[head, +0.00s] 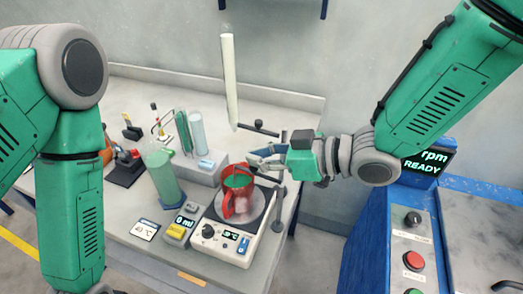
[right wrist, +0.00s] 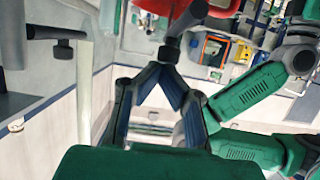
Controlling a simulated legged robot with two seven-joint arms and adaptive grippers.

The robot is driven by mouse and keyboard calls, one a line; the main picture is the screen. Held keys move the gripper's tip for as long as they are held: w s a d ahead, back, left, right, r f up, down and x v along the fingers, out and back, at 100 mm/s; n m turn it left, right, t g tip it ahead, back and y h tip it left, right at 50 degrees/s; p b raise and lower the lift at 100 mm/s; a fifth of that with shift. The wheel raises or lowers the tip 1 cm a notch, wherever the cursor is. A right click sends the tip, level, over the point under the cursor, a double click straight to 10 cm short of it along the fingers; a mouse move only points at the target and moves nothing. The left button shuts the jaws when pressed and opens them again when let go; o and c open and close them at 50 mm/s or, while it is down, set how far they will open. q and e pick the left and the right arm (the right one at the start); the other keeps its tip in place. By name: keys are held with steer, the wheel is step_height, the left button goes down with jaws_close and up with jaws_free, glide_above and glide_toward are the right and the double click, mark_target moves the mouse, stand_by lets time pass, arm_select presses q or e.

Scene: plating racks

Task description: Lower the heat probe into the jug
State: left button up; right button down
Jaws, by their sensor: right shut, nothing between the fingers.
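The red jug (head: 238,205) with green contents stands on a white hotplate (head: 218,240); part of it also shows at the top of the right wrist view (right wrist: 170,8). A long pale rod, which looks like the heat probe (head: 229,75), stands upright above and behind the jug, its lower tip over the jug's height. It also shows at the left of the right wrist view (right wrist: 84,95), beside a dark arm with a knob (right wrist: 60,47). My right gripper (head: 252,158) is shut and empty, just above the jug's right rim. My left gripper is out of view.
A dark stand post (head: 280,200) rises at the hotplate's right side. A green cylinder (head: 162,178), a small 0 ml display (head: 184,222) and a grey block (head: 195,168) stand to the left. A blue control panel (head: 385,215) is at the right.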

steer(key=shift+a+f, duration=0.25)
steer(key=shift+a, duration=0.05)
steer(key=shift+d, duration=0.1)
stand_by(0.5)
